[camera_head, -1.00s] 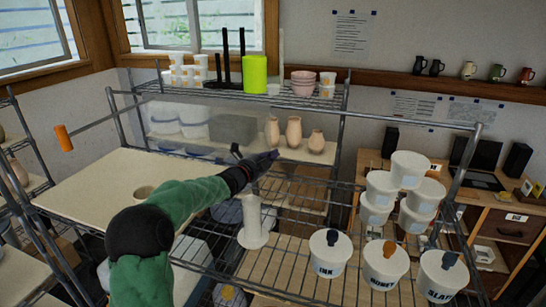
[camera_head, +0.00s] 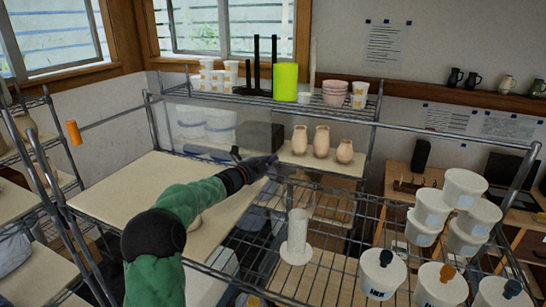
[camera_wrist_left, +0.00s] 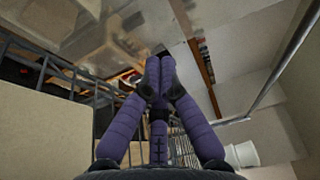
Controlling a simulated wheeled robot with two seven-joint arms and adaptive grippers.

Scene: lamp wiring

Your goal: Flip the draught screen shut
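A faint see-through pane, which looks like the draught screen (camera_head: 238,112), seems to stand over the hazy tubs at the back of the rack; its edges are hard to make out. An orange grip (camera_head: 73,132) hangs at the left end of a thin rod; whether it belongs to the screen is unclear. My left gripper (camera_head: 268,163) is over the rack's middle, in front of the vases and apart from the orange grip. In the left wrist view, its purple fingers (camera_wrist_left: 158,75) come together with nothing visible between them, beside a glassy surface (camera_wrist_left: 85,40). My right gripper is out of view.
Pink vases (camera_head: 321,141) stand just beyond my left gripper. A white spindle (camera_head: 297,240) and lidded tubs (camera_head: 382,272) stand on the wire shelf at the right. A bare board (camera_head: 120,195) lies at the left. A metal rail (camera_head: 450,133) crosses above the shelf.

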